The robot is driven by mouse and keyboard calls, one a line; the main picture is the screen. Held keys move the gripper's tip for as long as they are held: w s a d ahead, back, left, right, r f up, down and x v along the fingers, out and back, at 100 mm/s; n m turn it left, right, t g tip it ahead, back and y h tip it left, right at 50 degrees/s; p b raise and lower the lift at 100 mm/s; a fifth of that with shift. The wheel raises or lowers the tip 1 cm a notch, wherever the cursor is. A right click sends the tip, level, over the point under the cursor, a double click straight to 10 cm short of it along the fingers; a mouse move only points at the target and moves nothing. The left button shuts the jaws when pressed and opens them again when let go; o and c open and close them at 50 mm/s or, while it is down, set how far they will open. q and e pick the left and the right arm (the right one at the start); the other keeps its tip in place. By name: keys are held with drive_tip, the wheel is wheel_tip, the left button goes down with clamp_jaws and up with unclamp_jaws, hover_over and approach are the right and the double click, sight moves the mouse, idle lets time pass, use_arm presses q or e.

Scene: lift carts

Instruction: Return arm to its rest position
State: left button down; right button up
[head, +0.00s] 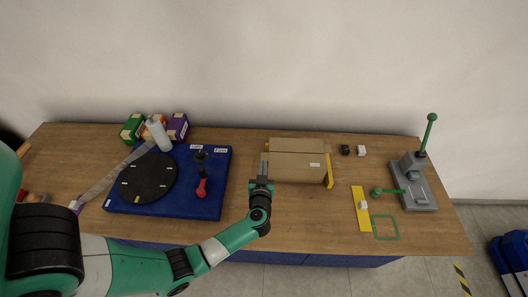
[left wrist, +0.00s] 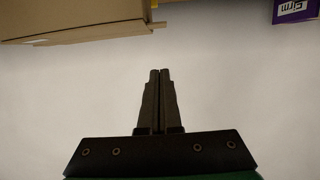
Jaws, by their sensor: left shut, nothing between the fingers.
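My left gripper (head: 264,166) is at the left edge of the cardboard box (head: 298,167), in the middle of the bench. Its arm reaches in from the lower left of the head view. In the left wrist view the two fingers (left wrist: 157,78) are together and empty, with a pale wall behind them. The box (left wrist: 80,22) shows at the top left there, apart from the fingertips in that picture. Whether the gripper touches the box in the head view I cannot tell. My right gripper is not in view.
On the wooden bench (head: 300,225), a blue board (head: 213,190) with a black disc (head: 148,178) lies left. A white bottle (head: 159,136) and small cartons (head: 178,127) stand behind it. A grey lever press (head: 412,180), yellow strip (head: 361,220) and green square outline (head: 385,238) are right.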

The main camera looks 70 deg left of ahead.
use_arm(q)
drive_tip(key=shift+v, duration=1.1)
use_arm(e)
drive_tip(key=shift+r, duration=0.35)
